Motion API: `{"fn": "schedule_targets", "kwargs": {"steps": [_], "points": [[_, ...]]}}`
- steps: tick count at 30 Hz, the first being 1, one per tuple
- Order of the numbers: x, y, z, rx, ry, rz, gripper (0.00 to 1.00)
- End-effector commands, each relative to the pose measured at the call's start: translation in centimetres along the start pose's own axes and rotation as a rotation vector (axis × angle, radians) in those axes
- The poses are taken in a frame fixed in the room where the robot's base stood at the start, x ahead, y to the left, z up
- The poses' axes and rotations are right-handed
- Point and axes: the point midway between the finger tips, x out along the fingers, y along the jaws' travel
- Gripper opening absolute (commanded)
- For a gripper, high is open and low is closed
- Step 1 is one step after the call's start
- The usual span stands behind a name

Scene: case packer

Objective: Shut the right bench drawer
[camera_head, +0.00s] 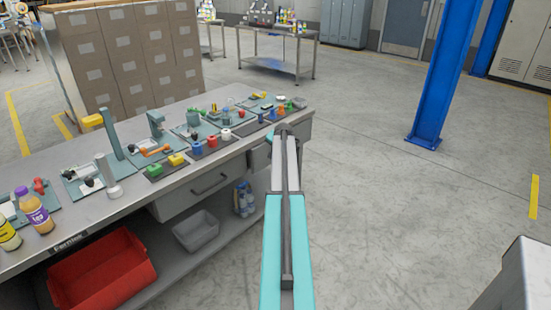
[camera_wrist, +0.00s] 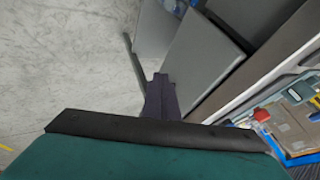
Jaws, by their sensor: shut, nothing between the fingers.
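The right bench drawer (camera_head: 259,156) is at the far right end of the bench in the head view, partly hidden behind my arm. Its grey box appears to stand out from under the bench top. In the wrist view, grey drawer panels (camera_wrist: 205,60) lie beside the bench edge, with a thin dark bar that looks like a handle (camera_wrist: 133,58). My gripper (camera_head: 280,133) is at the drawer's front in the head view. Its dark fingers (camera_wrist: 162,97) are together and empty, close to the drawer; I cannot tell whether they touch it.
The bench top (camera_head: 130,205) carries trays, coloured parts and bottles. A red bin (camera_head: 105,272) and a grey bin (camera_head: 196,231) sit on the lower shelf. A blue post (camera_head: 445,80) stands right. The floor (camera_head: 390,220) right of the bench is clear.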

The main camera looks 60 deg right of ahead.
Motion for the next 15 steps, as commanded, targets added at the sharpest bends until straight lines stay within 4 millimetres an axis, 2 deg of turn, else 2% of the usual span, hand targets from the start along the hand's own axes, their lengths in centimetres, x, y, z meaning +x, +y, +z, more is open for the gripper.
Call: {"fn": "schedule_targets", "kwargs": {"steps": [1, 7, 15], "points": [[-0.9, 0.1, 0.1, 0.000, 0.002, -0.001, 0.00], [-3.5, 0.0, 0.1, -0.001, 0.002, -0.002, 0.00], [-5.1, -0.1, 0.1, -0.001, 0.000, -0.001, 0.00]]}}
